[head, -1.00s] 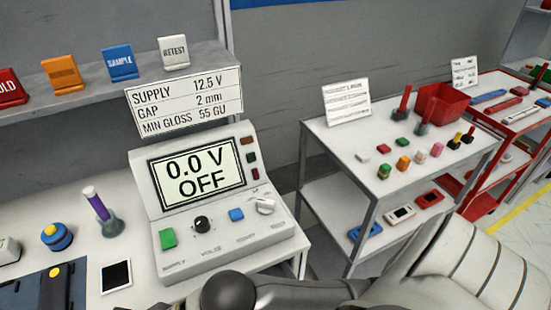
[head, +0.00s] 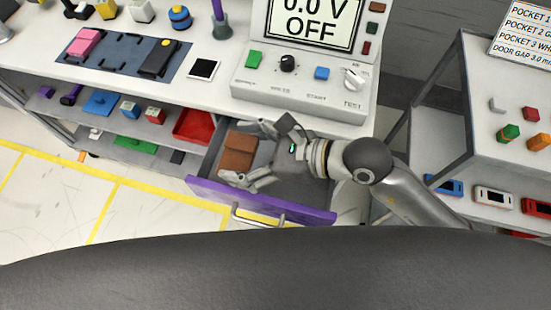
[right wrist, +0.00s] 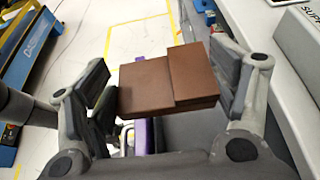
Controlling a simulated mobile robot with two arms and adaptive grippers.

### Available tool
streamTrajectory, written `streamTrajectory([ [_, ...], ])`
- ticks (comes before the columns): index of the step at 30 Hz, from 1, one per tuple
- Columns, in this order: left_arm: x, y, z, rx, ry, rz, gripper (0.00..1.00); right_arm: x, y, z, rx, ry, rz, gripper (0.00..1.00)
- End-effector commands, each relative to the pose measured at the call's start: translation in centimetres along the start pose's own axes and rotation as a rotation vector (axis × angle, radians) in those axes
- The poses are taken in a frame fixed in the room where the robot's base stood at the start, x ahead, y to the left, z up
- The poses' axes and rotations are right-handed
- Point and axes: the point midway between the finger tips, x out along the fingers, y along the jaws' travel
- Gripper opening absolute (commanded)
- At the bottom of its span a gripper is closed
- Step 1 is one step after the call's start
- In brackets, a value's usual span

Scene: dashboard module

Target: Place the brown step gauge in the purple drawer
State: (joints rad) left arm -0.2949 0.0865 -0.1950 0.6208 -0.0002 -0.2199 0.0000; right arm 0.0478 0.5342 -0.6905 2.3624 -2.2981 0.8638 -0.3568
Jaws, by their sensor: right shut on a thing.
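The brown step gauge (head: 238,152) is a stepped brown block. My right gripper (head: 248,155) is shut on it, with one finger on each side; the right wrist view shows the gauge (right wrist: 165,85) between the two fingers (right wrist: 170,92). The purple drawer (head: 262,203) is pulled out under the bench, with a purple front, a metal handle and a grey inside. In the head view the gauge appears over the left part of the drawer's opening. I cannot tell whether it touches the drawer's floor. My left gripper is not in view.
The bench (head: 215,88) above carries the grey supply console (head: 300,95) and a dark blue mat (head: 120,58). A lower shelf left of the drawer holds a red tray (head: 194,127) and several small items. A grey cart (head: 500,165) stands to the right.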

Motion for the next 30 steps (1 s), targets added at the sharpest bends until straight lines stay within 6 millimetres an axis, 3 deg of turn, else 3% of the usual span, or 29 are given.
streamTrajectory([
  [3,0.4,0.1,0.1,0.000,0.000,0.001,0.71,-0.9,-1.4,-2.9,0.002,0.010,-0.001,0.55],
  [9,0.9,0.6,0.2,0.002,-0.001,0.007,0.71,-1.6,-2.9,-6.1,0.002,0.003,-0.002,0.55],
  [17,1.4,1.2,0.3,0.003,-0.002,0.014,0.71,-2.0,-3.8,-8.4,0.003,0.003,-0.002,0.55],
  [21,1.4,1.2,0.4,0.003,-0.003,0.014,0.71,-1.1,-3.7,-10.1,0.002,0.001,-0.001,0.55],
  [30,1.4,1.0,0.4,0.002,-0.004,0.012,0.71,-0.9,-3.6,-10.6,0.000,-0.001,-0.001,0.55],
])
